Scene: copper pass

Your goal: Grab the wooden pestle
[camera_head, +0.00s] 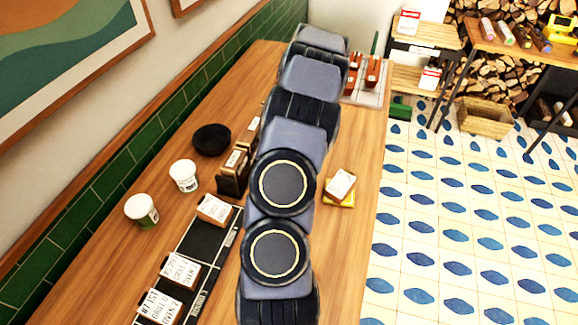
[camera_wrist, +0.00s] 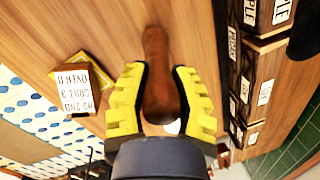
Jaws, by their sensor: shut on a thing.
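The wooden pestle (camera_wrist: 157,48) is a dark reddish-brown, rounded piece in the middle of the wrist view, over the wooden counter. My gripper (camera_wrist: 160,82), with its yellow ridged fingers, is shut on the pestle, one finger on each side. The thick end of the pestle lies between the fingers and the thinner end points up the picture. I cannot tell whether the pestle still touches the counter. In the head view my arm hides both the gripper and the pestle.
A white-labelled block on a yellow base (camera_head: 341,186) lies near the counter's right edge; it also shows in the wrist view (camera_wrist: 76,88). Dark labelled boxes (camera_wrist: 262,85) stand on the other side. A black bowl (camera_head: 211,139) and two white cups (camera_head: 184,175) (camera_head: 141,210) stand left.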

